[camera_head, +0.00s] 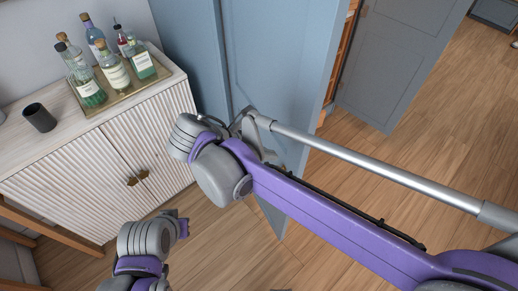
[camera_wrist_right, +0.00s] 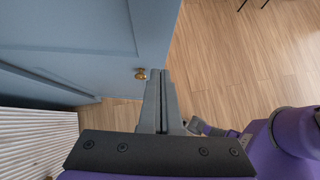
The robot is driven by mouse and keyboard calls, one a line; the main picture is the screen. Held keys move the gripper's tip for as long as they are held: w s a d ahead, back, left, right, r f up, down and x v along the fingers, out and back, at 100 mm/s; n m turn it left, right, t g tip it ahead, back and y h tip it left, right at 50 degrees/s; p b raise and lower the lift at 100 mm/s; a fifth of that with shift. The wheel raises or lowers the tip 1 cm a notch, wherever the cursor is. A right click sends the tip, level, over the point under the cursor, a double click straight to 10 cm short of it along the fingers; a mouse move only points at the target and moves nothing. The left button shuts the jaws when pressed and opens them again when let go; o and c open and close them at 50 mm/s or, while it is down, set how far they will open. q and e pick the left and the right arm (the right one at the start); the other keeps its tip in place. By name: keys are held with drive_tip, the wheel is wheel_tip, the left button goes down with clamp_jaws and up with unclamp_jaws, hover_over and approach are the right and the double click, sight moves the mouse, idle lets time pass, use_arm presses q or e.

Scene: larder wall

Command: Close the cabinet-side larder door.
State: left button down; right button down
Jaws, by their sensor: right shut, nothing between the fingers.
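The cabinet-side larder door (camera_head: 275,60) is a blue panel standing open in the head view, angled out beside the white cabinet. The wrist view shows a blue panelled face (camera_wrist_right: 70,30) with a small brass knob (camera_wrist_right: 140,74) near its edge. My right gripper (camera_head: 243,120) is in front of the door in the head view, partly hidden by its own wrist. In the wrist view its fingers (camera_wrist_right: 160,74) are together and empty, just right of the knob. I cannot tell whether they touch the door. My left gripper (camera_head: 182,226) is low, in front of the cabinet; its jaws are unclear.
The white ribbed cabinet (camera_head: 70,165) stands left of the door, with a tray (camera_head: 95,108) of several bottles and a dark cup (camera_head: 39,117) on top. The other larder door (camera_head: 400,50) stands open at the right. Wooden shelves (camera_head: 343,45) show between. Floor (camera_head: 470,110) is clear at right.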

sight(298, 152)
drive_tip(key=shift+w+d+f+p, duration=0.15)
drive_tip(key=shift+w+d+f, duration=0.3)
drive_tip(key=shift+d, duration=0.55)
drive_tip(key=shift+w+d+f+p, duration=0.1)
drive_tip(key=shift+w+d+f, duration=0.3)
drive_tip(key=shift+d, duration=0.55)
drive_tip(key=shift+w+d+f+p, duration=0.15)
drive_tip(key=shift+w+d+f, duration=0.3)
drive_tip(key=shift+d, duration=0.55)
drive_tip(key=shift+d, duration=0.1)
